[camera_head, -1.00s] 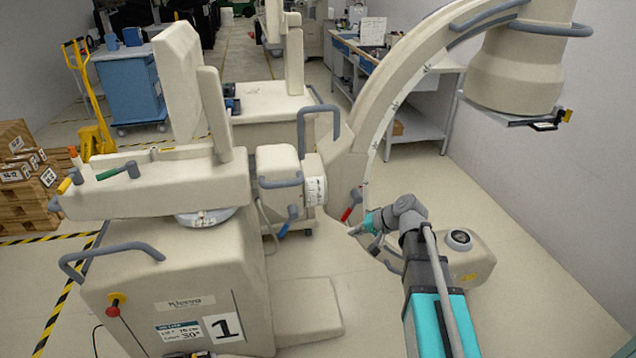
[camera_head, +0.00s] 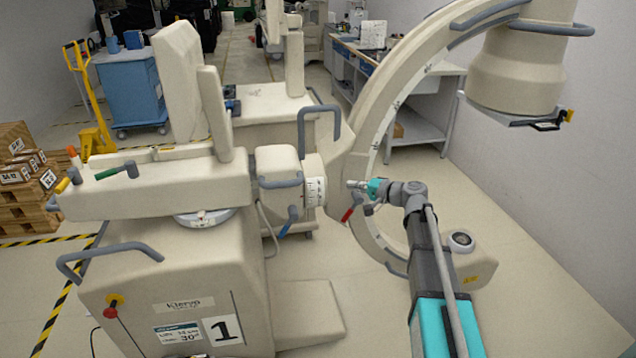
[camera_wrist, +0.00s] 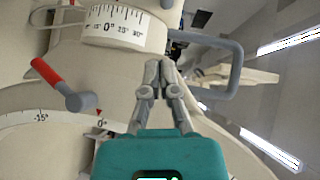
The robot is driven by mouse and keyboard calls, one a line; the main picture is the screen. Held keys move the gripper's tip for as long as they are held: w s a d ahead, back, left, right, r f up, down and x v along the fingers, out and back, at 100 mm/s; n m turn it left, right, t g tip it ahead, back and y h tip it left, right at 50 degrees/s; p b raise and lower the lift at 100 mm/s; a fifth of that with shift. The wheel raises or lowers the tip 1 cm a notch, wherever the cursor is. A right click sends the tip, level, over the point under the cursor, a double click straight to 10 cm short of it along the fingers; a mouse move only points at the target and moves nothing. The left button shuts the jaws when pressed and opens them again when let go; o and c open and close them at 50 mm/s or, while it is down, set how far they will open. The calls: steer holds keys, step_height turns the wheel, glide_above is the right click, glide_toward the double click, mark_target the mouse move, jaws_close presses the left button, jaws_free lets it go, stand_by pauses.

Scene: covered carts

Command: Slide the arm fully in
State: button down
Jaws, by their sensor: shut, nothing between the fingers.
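The beige C-shaped arm (camera_head: 386,112) of an imaging machine rises at the right of its column (camera_head: 190,290). Its horizontal arm (camera_head: 150,190) lies on top of the column and leads to a joint housing (camera_head: 276,166) and a white dial collar (camera_head: 314,181), which shows degree marks in the wrist view (camera_wrist: 125,28). My gripper (camera_head: 350,184) is right of the collar, near the C-arm's carrier; its fingertips meet in the wrist view (camera_wrist: 160,64), shut and empty. A grey handle loop (camera_wrist: 232,75) is right of the fingers, also above my gripper in the head view (camera_head: 318,108).
A red-handled lever (camera_head: 348,212) hangs just below my gripper, left of the fingers in the wrist view (camera_wrist: 52,75). A blue-handled lever (camera_head: 288,222) hangs under the housing. A green-handled lever (camera_head: 108,173) sits on the horizontal arm. Floor in front right is clear.

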steer(key=shift+w+d+r, duration=0.1)
steer(key=shift+w+r, duration=0.15)
steer(key=shift+w, duration=0.1)
stand_by(0.4)
steer(key=b, duration=0.1)
glide_toward(307, 181)
steer(key=shift+a+r, duration=1)
steer(key=shift+r, duration=0.55)
steer(key=shift+s+a+f+b, duration=0.2)
steer(key=shift+a+b, duration=0.1)
steer(key=shift+a, duration=0.65)
steer(key=shift+s+a+f+b, duration=0.1)
steer(key=shift+a+f+b, duration=0.15)
steer(key=shift+a, duration=0.7)
steer(key=shift+a, duration=0.15)
steer(key=shift+s+a+r, duration=0.1)
steer(key=shift+s+a, duration=0.15)
steer(key=shift+a, duration=0.35)
steer(key=shift+s+a, duration=0.2)
steer(key=shift+a, duration=0.35)
steer(key=shift+d, duration=0.15)
steer(key=shift+d, duration=0.15)
